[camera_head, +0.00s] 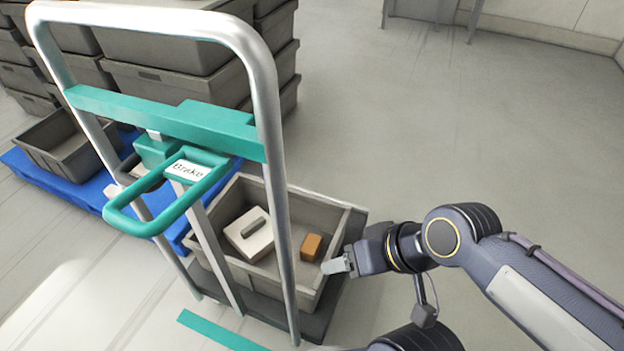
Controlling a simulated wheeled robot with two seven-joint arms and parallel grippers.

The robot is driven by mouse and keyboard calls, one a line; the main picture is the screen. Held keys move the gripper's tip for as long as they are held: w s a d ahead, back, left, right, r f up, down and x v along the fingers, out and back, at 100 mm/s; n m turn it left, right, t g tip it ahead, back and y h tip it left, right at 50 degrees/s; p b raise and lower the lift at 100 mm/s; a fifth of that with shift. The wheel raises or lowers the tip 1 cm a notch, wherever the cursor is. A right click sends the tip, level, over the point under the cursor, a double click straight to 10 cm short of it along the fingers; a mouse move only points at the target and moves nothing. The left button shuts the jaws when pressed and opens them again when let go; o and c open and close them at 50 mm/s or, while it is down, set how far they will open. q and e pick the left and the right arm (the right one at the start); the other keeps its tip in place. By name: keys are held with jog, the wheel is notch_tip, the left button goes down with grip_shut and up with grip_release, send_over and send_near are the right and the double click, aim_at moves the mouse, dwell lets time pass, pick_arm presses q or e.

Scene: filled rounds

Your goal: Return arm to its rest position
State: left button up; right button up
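My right arm comes in from the right. Its gripper (337,266) hangs over the right rim of the grey crate (333,227) on the cart. The fingers look close together, but I cannot make out whether a gap lies between them. Nothing shows held in them. Inside the crate lie a white block with a slot (249,236) and a small orange-brown block (311,246), both apart from the gripper. My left gripper is not in view.
The cart has a tall silver handle frame (268,110) and a teal brake loop (150,222) left of my gripper. Stacked grey crates (165,85) and a blue pallet (75,194) stand behind. The floor (440,130) at the upper right is clear.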

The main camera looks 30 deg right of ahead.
notch_tip(320, 180, up, 35)
jog(key=p, duration=3.4)
jog(key=shift+p, duration=0.3)
jog(key=shift+r, duration=0.1)
